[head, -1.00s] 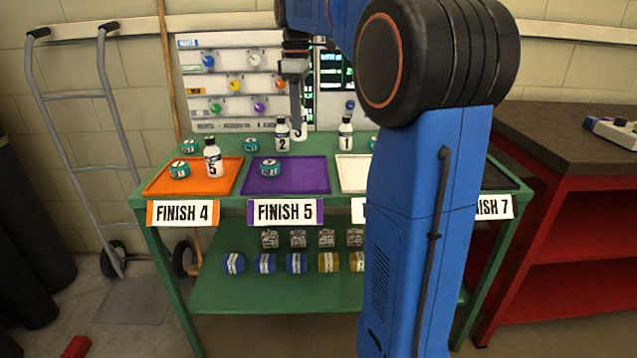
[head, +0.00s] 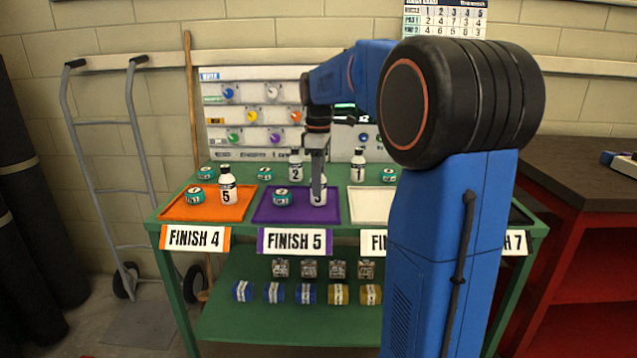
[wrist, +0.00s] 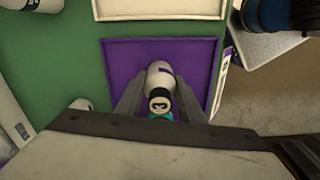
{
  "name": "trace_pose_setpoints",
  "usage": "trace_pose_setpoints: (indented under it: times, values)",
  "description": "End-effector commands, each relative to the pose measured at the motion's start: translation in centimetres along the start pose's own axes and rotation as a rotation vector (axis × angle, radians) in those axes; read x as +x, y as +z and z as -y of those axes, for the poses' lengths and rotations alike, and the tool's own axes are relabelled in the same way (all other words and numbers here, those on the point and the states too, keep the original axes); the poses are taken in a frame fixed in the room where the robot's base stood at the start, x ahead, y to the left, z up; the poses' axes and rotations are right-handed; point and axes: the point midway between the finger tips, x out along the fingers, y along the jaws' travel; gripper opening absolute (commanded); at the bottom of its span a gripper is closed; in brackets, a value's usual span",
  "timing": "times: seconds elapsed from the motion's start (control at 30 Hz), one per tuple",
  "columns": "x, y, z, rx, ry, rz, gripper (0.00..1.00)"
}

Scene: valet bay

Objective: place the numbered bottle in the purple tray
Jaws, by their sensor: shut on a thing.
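My gripper (head: 317,182) points down over the right part of the purple tray (head: 298,215), marked FINISH 5. It is shut on a white bottle (head: 319,197) marked 3, which is upright and partly hidden by a finger. In the wrist view the bottle (wrist: 160,78) is between the two fingers, with the purple tray (wrist: 125,58) beneath. I cannot tell whether its base touches the tray. A teal tin (head: 281,197) sits in the tray just left of the bottle.
The orange tray (head: 178,211) at left holds bottle 5 (head: 227,187) and a teal tin (head: 194,196). A white tray (head: 367,212) is at right, partly behind my arm. Bottle 2 (head: 296,168) and bottle 1 (head: 358,167) stand behind the trays.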

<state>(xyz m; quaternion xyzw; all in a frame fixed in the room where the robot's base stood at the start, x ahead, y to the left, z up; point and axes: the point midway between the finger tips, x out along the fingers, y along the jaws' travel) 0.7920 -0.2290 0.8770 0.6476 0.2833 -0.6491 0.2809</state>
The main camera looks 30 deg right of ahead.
Motion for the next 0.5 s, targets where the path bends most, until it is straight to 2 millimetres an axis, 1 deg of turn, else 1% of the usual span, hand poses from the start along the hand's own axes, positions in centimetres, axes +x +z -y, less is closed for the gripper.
trace_pose_setpoints:
  times: [0.37,0.4,0.43,0.47,0.5]
  values:
    - [0.37,-0.01,-0.02,0.000,0.001,-0.001,0.09]
    - [0.38,-0.01,-0.03,0.000,0.001,-0.001,0.42]
    - [0.37,-0.01,-0.03,0.000,0.001,-0.001,0.49]
    - [0.36,-0.01,-0.03,0.000,0.001,-0.001,0.53]
    - [0.36,-0.01,-0.02,0.000,0.001,-0.001,0.53]
